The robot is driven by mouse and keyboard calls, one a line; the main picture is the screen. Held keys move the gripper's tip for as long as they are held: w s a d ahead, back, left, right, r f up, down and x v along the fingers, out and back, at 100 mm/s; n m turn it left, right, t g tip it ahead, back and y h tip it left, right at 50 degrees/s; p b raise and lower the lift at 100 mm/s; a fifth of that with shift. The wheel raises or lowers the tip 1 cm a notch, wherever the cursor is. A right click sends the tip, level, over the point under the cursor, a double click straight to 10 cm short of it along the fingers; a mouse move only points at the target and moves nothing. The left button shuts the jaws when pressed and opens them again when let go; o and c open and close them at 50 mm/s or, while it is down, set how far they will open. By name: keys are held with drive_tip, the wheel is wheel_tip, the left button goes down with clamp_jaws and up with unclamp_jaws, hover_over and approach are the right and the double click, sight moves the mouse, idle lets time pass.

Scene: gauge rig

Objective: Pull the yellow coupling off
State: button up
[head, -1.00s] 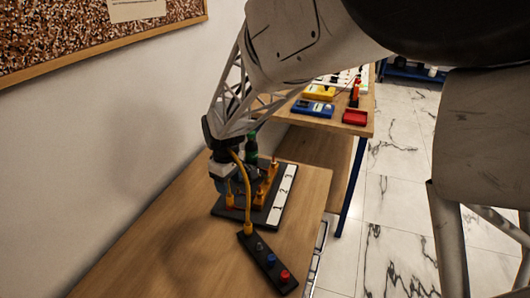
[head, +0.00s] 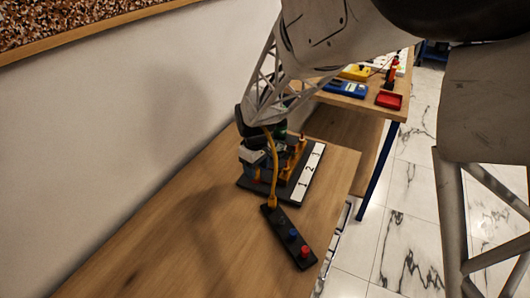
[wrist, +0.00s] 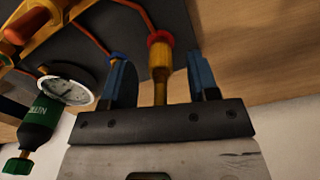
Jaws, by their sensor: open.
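The yellow coupling (wrist: 160,62), with a red collar at its far end, stands between the two blue fingers of my gripper (wrist: 157,58) in the wrist view. The fingers are open, with a gap on either side of the coupling. In the head view my gripper (head: 254,162) is low over the left part of the black board (head: 258,188) and hides most of the coupling there. A yellow hose (head: 275,165) runs down past the gripper to the black strip (head: 285,232) in front.
A gauge (wrist: 67,86) and a green cylinder (wrist: 42,118) stand close left of my gripper in the wrist view. Other yellow fittings (head: 290,160) and a numbered white strip (head: 308,172) are on the board. The wall is close on the left; the near tabletop (head: 180,250) is clear.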

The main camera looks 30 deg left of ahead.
drive_tip(key=shift+f, duration=1.45)
clamp_jaws()
drive_tip(key=shift+r, duration=0.3)
drive_tip(key=shift+r, duration=2.2)
drive_tip(key=shift+r, duration=0.15)
